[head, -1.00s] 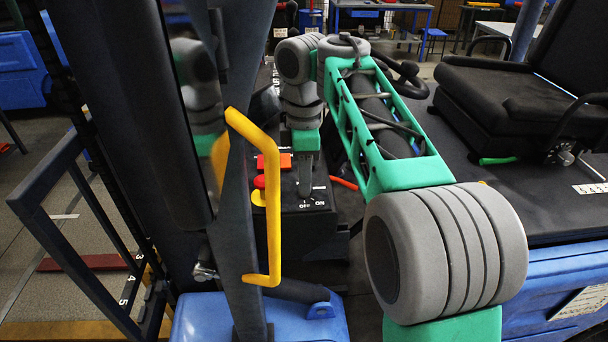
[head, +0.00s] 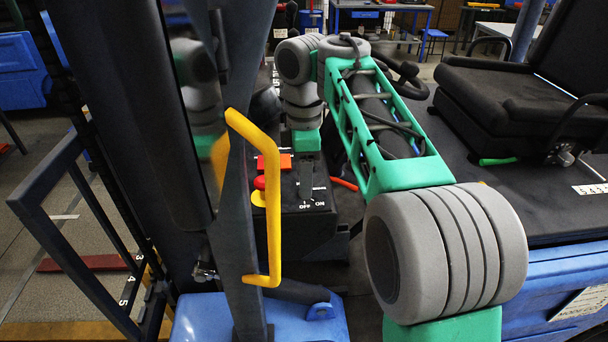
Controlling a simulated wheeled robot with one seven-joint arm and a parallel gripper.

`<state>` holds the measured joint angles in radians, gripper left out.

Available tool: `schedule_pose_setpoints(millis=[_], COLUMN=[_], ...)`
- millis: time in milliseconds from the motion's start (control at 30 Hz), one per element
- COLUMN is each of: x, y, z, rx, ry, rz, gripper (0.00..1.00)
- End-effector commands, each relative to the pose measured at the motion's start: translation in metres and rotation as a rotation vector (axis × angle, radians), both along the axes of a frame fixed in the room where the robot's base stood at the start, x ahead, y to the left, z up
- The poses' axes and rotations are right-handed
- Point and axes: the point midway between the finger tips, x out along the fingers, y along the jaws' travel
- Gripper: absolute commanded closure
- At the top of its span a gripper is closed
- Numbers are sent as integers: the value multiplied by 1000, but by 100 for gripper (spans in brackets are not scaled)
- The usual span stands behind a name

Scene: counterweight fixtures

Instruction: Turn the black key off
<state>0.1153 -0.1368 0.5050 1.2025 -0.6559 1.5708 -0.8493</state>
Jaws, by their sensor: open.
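A black control panel (head: 290,222) stands in the middle of the head view, with white OFF and ON markings on its top. My gripper (head: 306,190) points down from the grey and green arm, with its fingers right above these markings. The jaws are open. The black key is not clearly distinguishable from the dark fingers and panel around it. I cannot tell its angle or whether the fingers touch it.
A red button (head: 260,182) on a yellow base and an orange-red block (head: 283,162) sit left of my gripper. A yellow handle (head: 273,215) on a dark post stands in front. A black seat (head: 520,100) is at the right.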

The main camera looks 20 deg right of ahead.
Motion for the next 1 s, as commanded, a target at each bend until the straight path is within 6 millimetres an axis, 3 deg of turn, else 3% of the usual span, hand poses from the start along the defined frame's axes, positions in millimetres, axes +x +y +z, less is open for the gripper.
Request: schedule_pose_setpoints(millis=[433, 1000], x=[0, 0], y=[0, 0], z=[75, 78], rx=[0, 0], ry=[1, 0], rz=[0, 0], gripper=[45, 45])
